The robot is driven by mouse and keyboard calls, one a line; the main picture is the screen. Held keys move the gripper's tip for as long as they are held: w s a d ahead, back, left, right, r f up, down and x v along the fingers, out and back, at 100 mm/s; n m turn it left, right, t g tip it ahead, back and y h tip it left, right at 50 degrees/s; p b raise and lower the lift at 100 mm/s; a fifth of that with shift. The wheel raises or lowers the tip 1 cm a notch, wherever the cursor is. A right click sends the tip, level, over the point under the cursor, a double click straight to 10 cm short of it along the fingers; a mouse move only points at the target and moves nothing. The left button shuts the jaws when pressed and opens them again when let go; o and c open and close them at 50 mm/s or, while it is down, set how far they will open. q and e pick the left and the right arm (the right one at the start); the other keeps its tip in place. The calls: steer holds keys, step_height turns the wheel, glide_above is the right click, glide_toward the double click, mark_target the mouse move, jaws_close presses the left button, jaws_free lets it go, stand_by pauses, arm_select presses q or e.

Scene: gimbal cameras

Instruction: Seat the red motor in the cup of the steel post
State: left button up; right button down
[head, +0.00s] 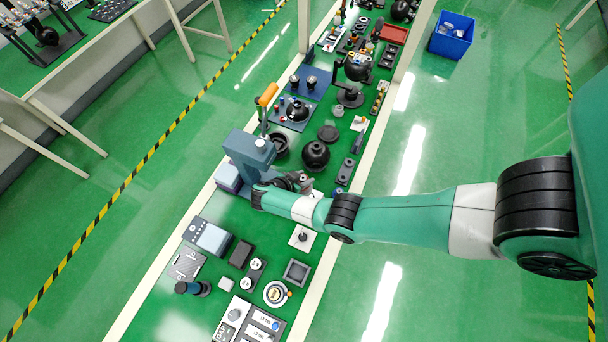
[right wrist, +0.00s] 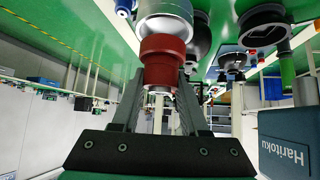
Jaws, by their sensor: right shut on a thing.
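In the right wrist view the red motor (right wrist: 163,60) is between the fingers of my right gripper (right wrist: 163,88), which is shut on it. A round silver body (right wrist: 165,18) meets the motor at the top of that picture. I cannot tell whether it is part of the motor or the steel post's cup. In the head view my right gripper (head: 298,182) is over the bench beside the blue-grey press; the motor is too small or hidden to make out there. The steel post cannot be identified with certainty in the head view. My left gripper is not in view.
The blue-grey press (head: 247,157) with an orange handle stands left of my gripper. A black sphere (head: 315,154) is just behind it. A white plate with a dark peg (head: 302,238) lies in front. The green bench is crowded at both ends.

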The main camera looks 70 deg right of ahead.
steer(key=shift+r, duration=0.1)
steer(key=shift+f+b, duration=1.1)
steer(key=shift+f, duration=0.3)
steer(key=shift+c, duration=1.7)
jaws_free()
steer(key=p+v, duration=0.3)
steer(key=v, duration=0.8)
steer(key=shift+a+r, duration=0.2)
steer(key=shift+a, duration=0.05)
